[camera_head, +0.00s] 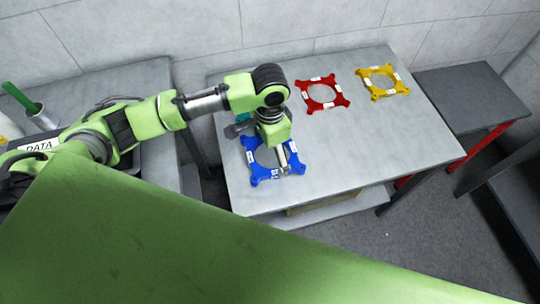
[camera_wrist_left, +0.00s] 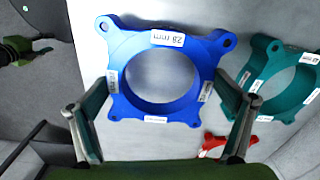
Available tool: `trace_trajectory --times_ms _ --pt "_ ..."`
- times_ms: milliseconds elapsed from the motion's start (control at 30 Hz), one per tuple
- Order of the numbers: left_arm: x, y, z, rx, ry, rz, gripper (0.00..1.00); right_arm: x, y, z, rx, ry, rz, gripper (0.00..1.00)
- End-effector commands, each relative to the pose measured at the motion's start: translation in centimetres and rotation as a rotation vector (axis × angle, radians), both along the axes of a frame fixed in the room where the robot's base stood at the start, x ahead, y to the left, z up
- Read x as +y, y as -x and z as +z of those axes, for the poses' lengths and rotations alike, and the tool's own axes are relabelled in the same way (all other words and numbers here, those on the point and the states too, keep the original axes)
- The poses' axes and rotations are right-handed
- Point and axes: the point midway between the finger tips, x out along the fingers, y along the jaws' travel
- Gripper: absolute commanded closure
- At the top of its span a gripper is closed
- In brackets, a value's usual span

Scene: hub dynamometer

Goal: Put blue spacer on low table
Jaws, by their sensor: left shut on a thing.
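The blue spacer (camera_head: 273,172), a square ring with corner lugs and white labels, is at the left front of the grey table (camera_head: 350,150). In the left wrist view the blue spacer (camera_wrist_left: 160,80) fills the middle, its "28 mm" label at the top. My left gripper (camera_head: 272,146) is above the spacer in the head view. In the wrist view the left gripper's fingers (camera_wrist_left: 163,118) are at the spacer's two sides, shut on it. I cannot tell whether the spacer touches the table. A dark, lower-looking table (camera_head: 470,95) stands at the right. My right gripper is not in view.
A red spacer (camera_head: 322,106) and a yellow spacer (camera_head: 397,91) lie toward the grey table's back. A teal spacer (camera_wrist_left: 285,84) is close beside the blue one in the wrist view. The dark table's top is clear. A bench with a "DATA" label is at the left.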

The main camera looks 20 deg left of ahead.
Motion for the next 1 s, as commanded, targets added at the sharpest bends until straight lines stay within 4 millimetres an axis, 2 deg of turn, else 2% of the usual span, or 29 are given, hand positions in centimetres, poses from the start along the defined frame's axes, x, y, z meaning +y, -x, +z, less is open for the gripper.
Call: trace_trajectory --times_ms 200,567,600,867,1000 --pt "0.0 0.0 -2.9 0.000 0.000 0.000 0.33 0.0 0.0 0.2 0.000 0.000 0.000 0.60" --pt "0.0 0.0 -3.3 -0.001 0.001 0.000 0.33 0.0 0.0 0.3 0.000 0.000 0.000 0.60" --pt "0.0 0.0 -3.3 -0.001 0.001 0.000 0.00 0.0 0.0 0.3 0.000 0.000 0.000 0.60" --pt "0.0 0.0 -3.2 -0.001 0.000 -0.001 0.00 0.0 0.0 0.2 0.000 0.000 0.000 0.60" --pt "0.0 -0.1 -2.2 -0.004 0.001 -0.001 0.00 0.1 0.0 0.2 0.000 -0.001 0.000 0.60"
